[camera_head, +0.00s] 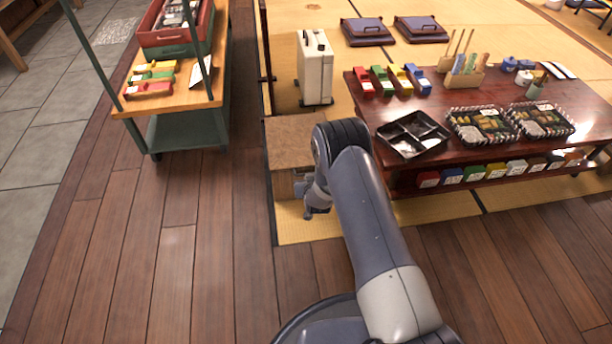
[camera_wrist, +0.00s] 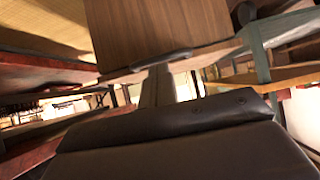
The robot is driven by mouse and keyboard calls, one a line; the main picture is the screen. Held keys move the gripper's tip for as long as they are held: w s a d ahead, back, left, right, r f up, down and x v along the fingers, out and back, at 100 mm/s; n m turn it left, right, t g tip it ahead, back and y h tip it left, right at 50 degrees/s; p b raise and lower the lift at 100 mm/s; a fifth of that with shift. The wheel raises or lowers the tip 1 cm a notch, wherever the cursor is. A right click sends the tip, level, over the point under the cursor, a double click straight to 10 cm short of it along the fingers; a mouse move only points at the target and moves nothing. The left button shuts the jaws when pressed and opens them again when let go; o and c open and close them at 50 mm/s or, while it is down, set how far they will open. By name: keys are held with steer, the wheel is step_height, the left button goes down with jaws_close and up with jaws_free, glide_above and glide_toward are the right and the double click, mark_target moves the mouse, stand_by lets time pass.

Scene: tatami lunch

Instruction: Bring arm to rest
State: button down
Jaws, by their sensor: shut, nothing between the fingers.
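My arm (camera_head: 375,225) reaches up from the bottom of the head view and bends at its top beside the low table (camera_head: 360,92). My gripper (camera_head: 308,213) hangs below that bend, left of the arm, in front of the low brown box (camera_head: 292,140). It is shut and empty. In the wrist view a dark part of my gripper fills the bottom, with a narrow piece reaching up from it. The fingertips are hard to make out there.
The low table carries an empty divided black tray (camera_head: 403,139), two filled lunch boxes (camera_head: 478,128) and coloured blocks. A white case (camera_head: 314,70) stands behind the box. A green-framed cart (camera_head: 180,130) stands at left. The wooden floor (camera_head: 190,270) between is clear.

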steer(key=s+d+f+p, duration=0.1)
steer(key=s+f, duration=0.1)
steer(key=s, duration=0.4)
steer(key=shift+f, duration=0.35)
steer(key=shift+w+d, duration=0.1)
steer(key=shift+w, duration=0.05)
steer(key=w+a+r+b, duration=0.1)
steer(key=w+b, duration=0.1)
steer(key=w, duration=0.6)
steer(key=shift+w+a+b, duration=0.4)
steer(key=shift+r, duration=0.15)
